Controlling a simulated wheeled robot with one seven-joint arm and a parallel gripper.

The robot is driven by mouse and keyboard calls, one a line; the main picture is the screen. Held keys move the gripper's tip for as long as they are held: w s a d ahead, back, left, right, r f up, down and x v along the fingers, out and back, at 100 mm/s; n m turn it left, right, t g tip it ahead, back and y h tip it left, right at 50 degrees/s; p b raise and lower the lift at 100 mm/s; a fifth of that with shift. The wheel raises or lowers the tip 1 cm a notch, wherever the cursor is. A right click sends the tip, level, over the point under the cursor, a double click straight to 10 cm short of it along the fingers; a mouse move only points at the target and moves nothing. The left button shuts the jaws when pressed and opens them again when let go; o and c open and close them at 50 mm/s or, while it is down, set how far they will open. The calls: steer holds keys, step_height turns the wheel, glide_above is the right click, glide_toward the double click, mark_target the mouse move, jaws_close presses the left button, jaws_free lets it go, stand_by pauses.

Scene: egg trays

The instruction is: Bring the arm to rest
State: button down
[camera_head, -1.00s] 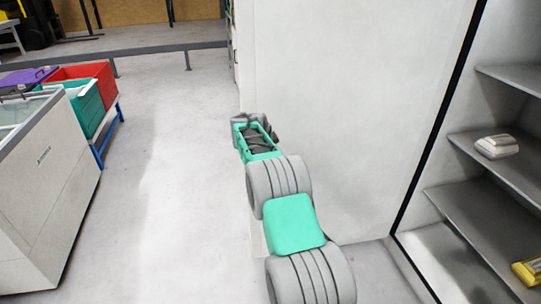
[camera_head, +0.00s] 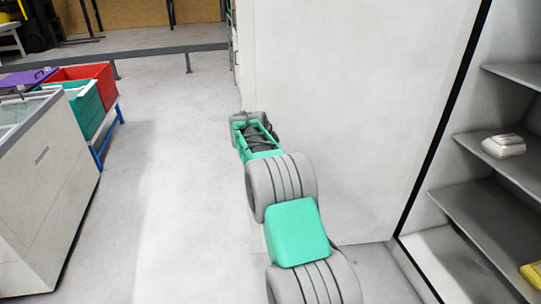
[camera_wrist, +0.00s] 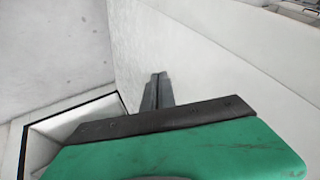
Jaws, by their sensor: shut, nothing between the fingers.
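My gripper (camera_wrist: 158,78) shows in the wrist view with its two dark fingers together and nothing between them. In the head view my grey and green arm reaches forward from the bottom, and its end is in front of the white wall panel. The fingers themselves are hard to make out there, hidden by the arm's own links.
A white panel (camera_head: 350,100) stands close to the right of my arm. Shelves (camera_head: 490,205) with a pale egg tray (camera_head: 503,146) and a yellow pack (camera_head: 532,274) are at the right. A white freezer (camera_head: 45,190), a teal crate (camera_head: 88,112) and a red crate (camera_head: 103,82) are at the left. The floor between is clear.

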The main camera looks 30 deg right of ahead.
steer(key=s+a+r+n+y+p, duration=0.1)
steer(key=s+a+r+n+p, duration=0.2)
steer(key=s+a+r, duration=0.6)
steer(key=s+a+r+n+y+p, duration=0.2)
steer(key=s+a+r+n, duration=0.35)
steer(key=s+a, duration=0.2)
steer(key=s+a+f+n+y+p, duration=0.1)
steer(key=s+a+f+n, duration=0.2)
steer(key=s, duration=0.7)
steer(key=s+a+f+n+g+y+p, duration=0.1)
steer(key=s+a+f+n+p, duration=0.1)
steer(key=s+a+n, duration=0.6)
steer(key=shift+s+a+f+y, duration=0.4)
steer(key=shift+s+a+f, duration=0.1)
steer(key=shift+s, duration=0.4)
